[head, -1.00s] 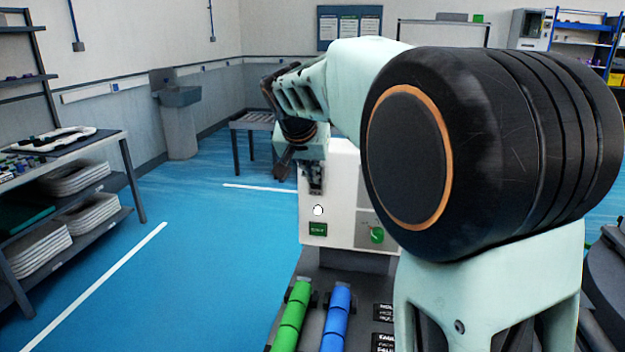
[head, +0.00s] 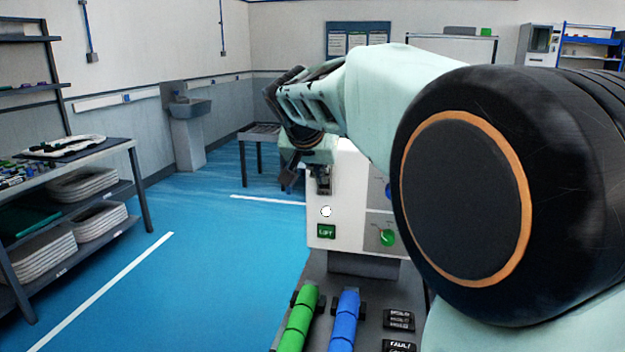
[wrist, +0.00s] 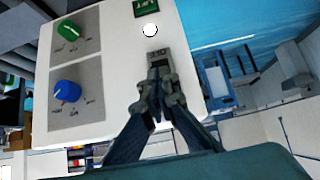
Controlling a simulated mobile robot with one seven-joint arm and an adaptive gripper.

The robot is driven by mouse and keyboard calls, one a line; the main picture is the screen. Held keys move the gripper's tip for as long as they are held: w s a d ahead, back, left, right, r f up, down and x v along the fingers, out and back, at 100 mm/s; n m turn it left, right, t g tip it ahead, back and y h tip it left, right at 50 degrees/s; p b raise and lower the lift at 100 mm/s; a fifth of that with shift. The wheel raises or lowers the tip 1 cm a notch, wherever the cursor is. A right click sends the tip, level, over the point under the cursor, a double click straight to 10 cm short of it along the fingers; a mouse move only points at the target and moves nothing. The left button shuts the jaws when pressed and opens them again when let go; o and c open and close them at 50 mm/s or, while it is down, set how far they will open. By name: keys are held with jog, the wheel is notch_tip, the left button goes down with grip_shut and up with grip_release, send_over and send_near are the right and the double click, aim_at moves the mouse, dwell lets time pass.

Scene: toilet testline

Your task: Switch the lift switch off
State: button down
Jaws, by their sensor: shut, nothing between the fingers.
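The lift switch (wrist: 158,56) sits on a small dark grey plate on a white panel (wrist: 112,70), in line with a white round lamp (wrist: 150,30) and a green label reading LIFT (wrist: 145,7). My gripper (wrist: 159,74) is shut and empty, with its fingertips right at the switch plate in the wrist view. They cover part of it, so I cannot tell whether they touch or which way the lever points. In the head view the switch plate (head: 323,180) is above the lamp (head: 326,211) and label (head: 326,231), close beside my gripper.
The panel also carries a green knob (wrist: 68,30) and a blue knob (wrist: 67,91). In the head view green (head: 299,318) and blue (head: 345,320) cylinders lie in front of it. A shelf rack (head: 80,170) stands at left; blue floor between is clear.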

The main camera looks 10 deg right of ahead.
jog(key=shift+s+a+f+t+h+b, duration=0.2)
jog(key=shift+f+t+b, duration=0.45)
jog(key=shift+b, duration=1.95)
jog(key=shift+d+b, duration=0.1)
jog(key=shift+b, duration=0.65)
jog(key=shift+r, duration=0.2)
jog(key=shift+w+d+r+p, duration=0.25)
jog(key=shift+w+r+p, duration=0.05)
jog(key=shift+w+p, duration=0.35)
jog(key=shift+s, duration=0.15)
